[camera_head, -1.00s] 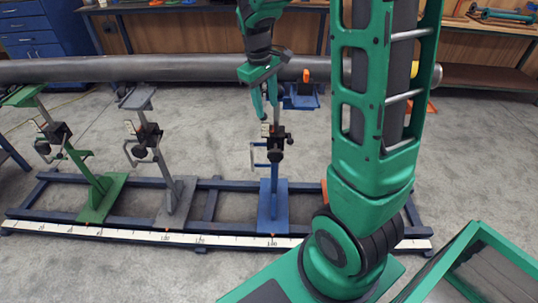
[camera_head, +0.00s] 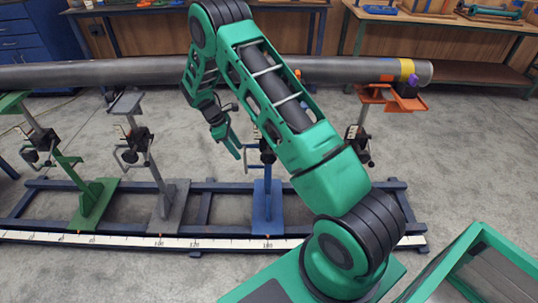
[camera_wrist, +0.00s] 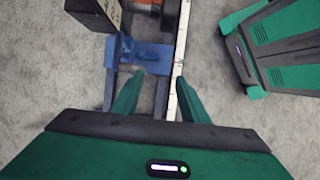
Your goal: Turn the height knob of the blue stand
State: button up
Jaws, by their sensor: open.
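The blue stand (camera_head: 268,205) stands on the rail frame in the head view, with its upper part hidden behind my arm. Part of its dark clamp block (camera_head: 267,156) and a grey crank handle (camera_head: 248,160) show beside the arm. I cannot make out the height knob clearly. My gripper (camera_head: 237,150) is just left of the blue stand's post, pointing down, apart from the stand and empty. In the wrist view my open gripper (camera_wrist: 160,98) has its fingers apart over the frame, with the blue base (camera_wrist: 148,57) beyond them and a dark block (camera_wrist: 94,10) at the upper left.
A long grey pipe (camera_head: 150,72) runs across the back. The grey stand (camera_head: 170,200), green stand (camera_head: 97,203) and orange stand (camera_head: 385,97) are along it. A white ruler (camera_head: 130,240) lines the frame's front. A green-edged box (camera_head: 470,265) is at the lower right.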

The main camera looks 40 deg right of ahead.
aim_at(267, 151)
jog(key=s+d, duration=0.2)
jog(key=d, duration=0.1)
jog(key=s+d, duration=0.2)
jog(key=d, duration=0.1)
jog(key=s+d, duration=0.2)
jog(key=d, duration=0.1)
jog(key=shift+s+d+f, duration=0.15)
jog(key=shift+s+d, duration=0.1)
jog(key=shift+d, duration=0.05)
jog(key=shift+s+d+f, duration=0.3)
jog(key=shift+d+f, duration=0.15)
jog(key=shift+f, duration=0.3)
jog(key=shift+s+d+f, duration=0.1)
jog(key=shift+d+f, duration=0.1)
jog(key=shift+f, duration=0.45)
jog(key=shift+c, duration=0.3)
